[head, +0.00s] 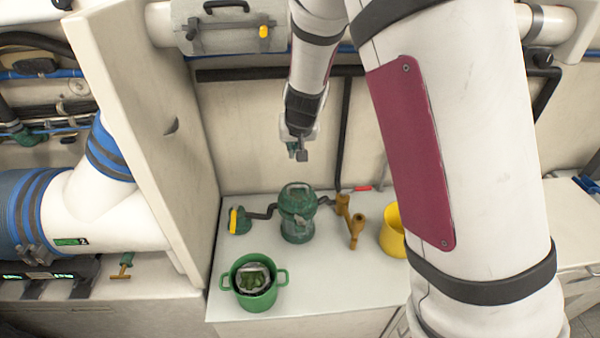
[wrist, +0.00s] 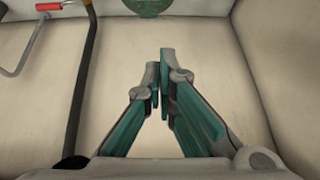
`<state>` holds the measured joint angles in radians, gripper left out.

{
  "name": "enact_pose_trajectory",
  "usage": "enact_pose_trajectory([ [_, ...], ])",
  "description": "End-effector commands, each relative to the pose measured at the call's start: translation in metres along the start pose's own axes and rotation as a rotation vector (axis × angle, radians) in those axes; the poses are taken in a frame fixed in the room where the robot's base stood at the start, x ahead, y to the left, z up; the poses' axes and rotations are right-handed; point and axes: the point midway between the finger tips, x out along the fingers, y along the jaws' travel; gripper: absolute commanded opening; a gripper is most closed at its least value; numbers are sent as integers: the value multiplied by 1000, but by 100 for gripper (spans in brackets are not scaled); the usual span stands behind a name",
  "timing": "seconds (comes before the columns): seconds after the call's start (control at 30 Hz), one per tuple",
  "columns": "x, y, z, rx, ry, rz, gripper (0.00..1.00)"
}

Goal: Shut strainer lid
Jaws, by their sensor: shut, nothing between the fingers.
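The green strainer (head: 297,228) stands on the white counter, between a valve on its left and brown fittings on its right. A cut-off piece of round green material (wrist: 150,7) at the top edge there is probably part of the strainer.
A green pot (head: 258,297) with dark contents stands at the counter's front left. A yellow bucket (head: 393,232) is on the right. A red-handled tool (head: 361,188) lies behind, and a black pipe (head: 345,130) runs down the back wall. A tall white partition (head: 150,130) bounds the left.

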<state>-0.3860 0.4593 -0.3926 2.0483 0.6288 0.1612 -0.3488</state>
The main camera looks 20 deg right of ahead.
Motion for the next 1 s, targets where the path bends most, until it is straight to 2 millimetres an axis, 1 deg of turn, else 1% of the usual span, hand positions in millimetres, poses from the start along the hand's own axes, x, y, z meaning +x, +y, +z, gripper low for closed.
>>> enact_pose_trajectory([
  [0.1,-8,7,3,0,-27,37,0],
  [0.2,-11,12,5,5,-38,57,0],
  [0.27,-10,14,5,7,-41,63,0],
  [0.37,-2,15,6,10,-43,66,0],
  [0.47,13,17,6,10,-43,66,0],
  [0.8,78,22,9,11,-43,66,0],
  [0.87,89,22,10,12,-43,65,0],
  [1.0,101,22,26,12,-44,64,0],
])
